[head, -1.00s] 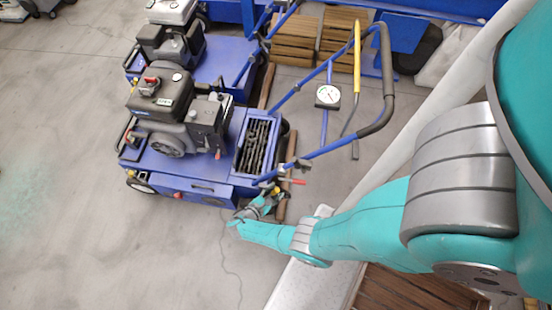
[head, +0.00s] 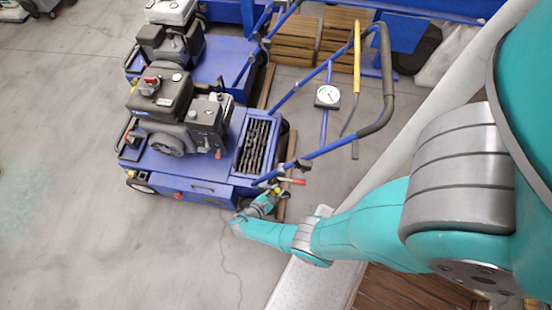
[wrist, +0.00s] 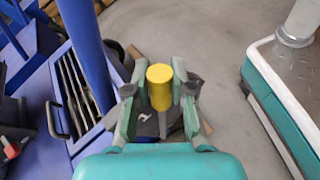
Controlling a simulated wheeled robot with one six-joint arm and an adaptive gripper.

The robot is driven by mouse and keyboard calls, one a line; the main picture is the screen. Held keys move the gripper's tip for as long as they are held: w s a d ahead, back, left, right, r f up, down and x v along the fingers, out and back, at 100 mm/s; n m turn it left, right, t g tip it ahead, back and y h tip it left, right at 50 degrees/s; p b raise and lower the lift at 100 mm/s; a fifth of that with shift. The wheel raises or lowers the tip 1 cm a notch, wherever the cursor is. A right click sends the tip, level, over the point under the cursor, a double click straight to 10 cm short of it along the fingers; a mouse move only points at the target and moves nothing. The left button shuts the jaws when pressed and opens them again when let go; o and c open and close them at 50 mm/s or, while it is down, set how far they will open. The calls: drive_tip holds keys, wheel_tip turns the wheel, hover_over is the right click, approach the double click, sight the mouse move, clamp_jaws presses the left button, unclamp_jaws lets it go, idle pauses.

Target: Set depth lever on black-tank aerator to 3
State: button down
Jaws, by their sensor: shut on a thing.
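The black-tank aerator (head: 190,184) is the nearer blue machine in the head view, with a black engine and tank (head: 158,100) on top. Its depth lever has a yellow cylindrical knob (wrist: 160,87), which shows upright between my fingers in the wrist view. The lever's thin grey stem runs down below the knob. My gripper (wrist: 159,94) is shut on the knob, one green finger on each side. In the head view, my gripper (head: 262,204) is at the machine's rear near corner, below the handlebar foot. The depth marks cannot be read.
A red-gripped lever (head: 292,181) sits just beside my gripper. The blue handlebar (head: 330,147) with a gauge (head: 327,96) rises behind the machine. A second aerator with a white tank (head: 172,12) stands beyond. Open floor (head: 70,200) lies at left.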

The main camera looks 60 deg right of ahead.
drive_tip(key=shift+s+d+f+m+t+y, duration=0.25)
drive_tip(key=shift+s+f+m+t, duration=0.15)
drive_tip(key=shift+s, duration=0.3)
drive_tip(key=shift+s+d+f+m+t+y, duration=0.3)
drive_tip(key=shift+s+f, duration=0.2)
drive_tip(key=shift+s, duration=0.25)
drive_tip(key=shift+s+d+f+m+t+y, duration=0.2)
drive_tip(key=shift+s+f+m, duration=0.25)
drive_tip(key=shift+s, duration=0.25)
drive_tip(key=c, duration=1)
unclamp_jaws()
drive_tip(key=shift+o, duration=0.2)
drive_tip(key=v, duration=1.2)
drive_tip(key=shift+f, duration=0.1)
